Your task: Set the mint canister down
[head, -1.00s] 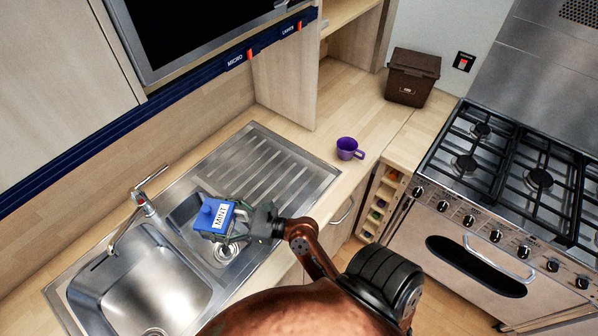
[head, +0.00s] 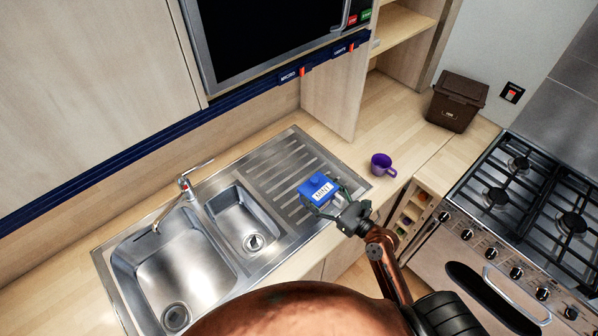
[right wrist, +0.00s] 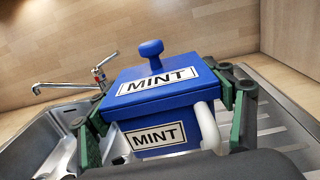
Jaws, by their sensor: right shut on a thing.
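The blue mint canister (head: 318,188) has a lid with a round knob and white MINT labels. It is upright in the right wrist view (right wrist: 160,100), with a white handle on its near side. My right gripper (head: 332,199) is shut on the canister, with a green-padded finger on each side of it. In the head view the canister is over the front part of the ribbed drainboard (head: 284,172). I cannot tell whether its base touches the drainboard. My left gripper is not in view.
Two sink basins lie left of the drainboard: a small one (head: 238,215) and a large one (head: 160,262), with a tap (head: 184,186) behind. A purple mug (head: 382,164) and a brown bin (head: 457,101) stand on the worktop to the right. The hob (head: 540,195) is farther right.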

